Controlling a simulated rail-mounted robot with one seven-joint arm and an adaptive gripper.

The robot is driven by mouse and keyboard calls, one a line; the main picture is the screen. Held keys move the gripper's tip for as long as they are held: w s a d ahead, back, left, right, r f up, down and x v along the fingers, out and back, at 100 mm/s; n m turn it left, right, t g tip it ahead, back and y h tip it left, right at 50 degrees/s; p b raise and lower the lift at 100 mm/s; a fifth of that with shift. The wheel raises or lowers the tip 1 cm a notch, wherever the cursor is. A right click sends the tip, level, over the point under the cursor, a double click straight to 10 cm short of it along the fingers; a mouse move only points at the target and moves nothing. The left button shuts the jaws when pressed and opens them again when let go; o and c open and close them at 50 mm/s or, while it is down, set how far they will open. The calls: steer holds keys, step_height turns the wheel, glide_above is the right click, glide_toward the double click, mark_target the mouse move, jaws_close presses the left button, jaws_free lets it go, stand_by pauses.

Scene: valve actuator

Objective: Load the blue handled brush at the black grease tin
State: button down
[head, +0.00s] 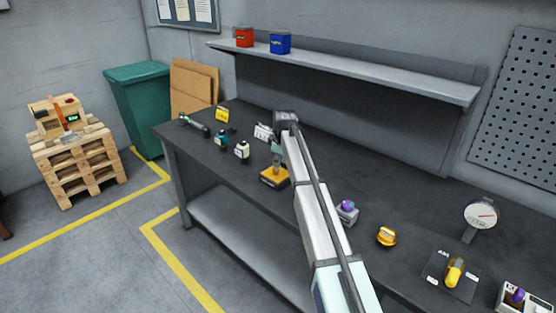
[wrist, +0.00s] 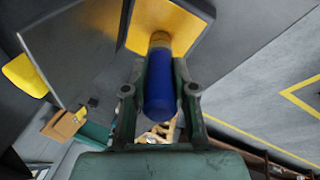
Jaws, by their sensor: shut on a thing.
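My gripper (head: 277,157) is shut on the blue handled brush, whose blue handle (wrist: 160,85) fills the space between the fingers in the wrist view. A tan band shows at the handle's far end, against a yellow surface with a dark edge. In the head view my gripper hangs just above a yellow and black box-like thing (head: 274,178) on the bench. I cannot tell whether this is the black grease tin, or whether the brush touches it. The bristles are not clearly visible.
The dark bench (head: 300,222) also bears two small bottles (head: 242,151) left of my gripper. A grey block with a purple top (head: 347,211), a yellow piece (head: 386,236) and a gauge (head: 480,215) stand to the right. A shelf (head: 350,72) overhangs the back.

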steer(key=shift+r+p, duration=1.5)
steer(key=shift+r, duration=2)
